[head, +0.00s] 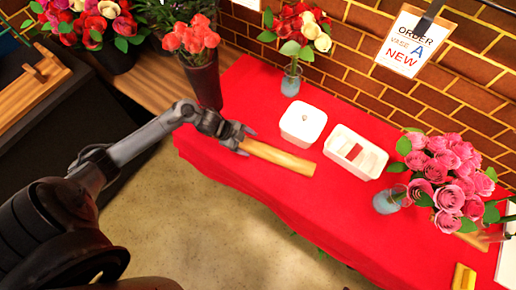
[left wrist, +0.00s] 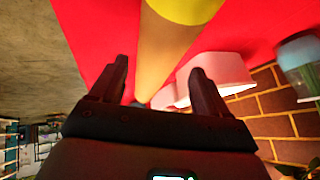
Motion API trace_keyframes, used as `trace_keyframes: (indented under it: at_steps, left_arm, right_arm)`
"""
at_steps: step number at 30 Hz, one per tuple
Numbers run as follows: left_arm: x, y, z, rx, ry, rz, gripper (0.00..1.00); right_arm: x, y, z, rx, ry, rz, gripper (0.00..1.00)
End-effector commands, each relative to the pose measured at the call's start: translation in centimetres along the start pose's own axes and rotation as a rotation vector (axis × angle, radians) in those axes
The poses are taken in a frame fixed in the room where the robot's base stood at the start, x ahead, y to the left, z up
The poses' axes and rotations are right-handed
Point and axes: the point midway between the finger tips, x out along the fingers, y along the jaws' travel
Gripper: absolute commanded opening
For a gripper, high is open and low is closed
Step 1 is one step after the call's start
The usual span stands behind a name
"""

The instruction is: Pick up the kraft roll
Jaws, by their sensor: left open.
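The kraft roll (head: 278,157) is a tan cylinder lying on the red-covered table (head: 262,100), near its front edge. My left gripper (head: 246,142) is open at the roll's left end, with one finger on each side of it. In the left wrist view the roll (left wrist: 168,45) runs between the two spread fingers of the gripper (left wrist: 160,68), with its yellowish part at the top of the picture. Gaps show beside the roll, and I cannot tell whether either finger touches it. My right gripper is not in view.
A white lidded box (head: 303,122) and an open white tray (head: 368,165) stand behind the roll. Pink roses (head: 450,175) and a yellow block (head: 463,277) are at right. Red cloth right of the roll is clear.

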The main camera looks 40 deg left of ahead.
Motion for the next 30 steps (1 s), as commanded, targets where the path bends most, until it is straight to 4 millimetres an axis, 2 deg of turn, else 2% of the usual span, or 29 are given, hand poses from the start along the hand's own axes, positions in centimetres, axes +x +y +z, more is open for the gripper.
trace_keyframes:
  at_steps: [9,13,20,23,30]
  left_arm:
    - [4.0,0.2,-0.2,-0.002,0.001,-0.001,0.76]
    - [4.7,0.1,-0.2,-0.001,0.0,-0.001,0.76]
    - [4.8,0.2,-0.2,0.0,-0.001,-0.001,0.76]
    - [4.8,0.2,-0.2,0.0,-0.001,-0.001,0.64]
    - [4.8,0.2,-0.2,0.0,-0.001,0.0,0.27]
  right_arm:
    - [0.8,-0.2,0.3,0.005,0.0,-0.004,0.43]
    - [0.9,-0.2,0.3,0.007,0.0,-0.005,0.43]
    - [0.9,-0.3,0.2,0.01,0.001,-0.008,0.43]
    - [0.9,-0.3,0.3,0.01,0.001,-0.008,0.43]
    - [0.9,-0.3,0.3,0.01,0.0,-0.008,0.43]
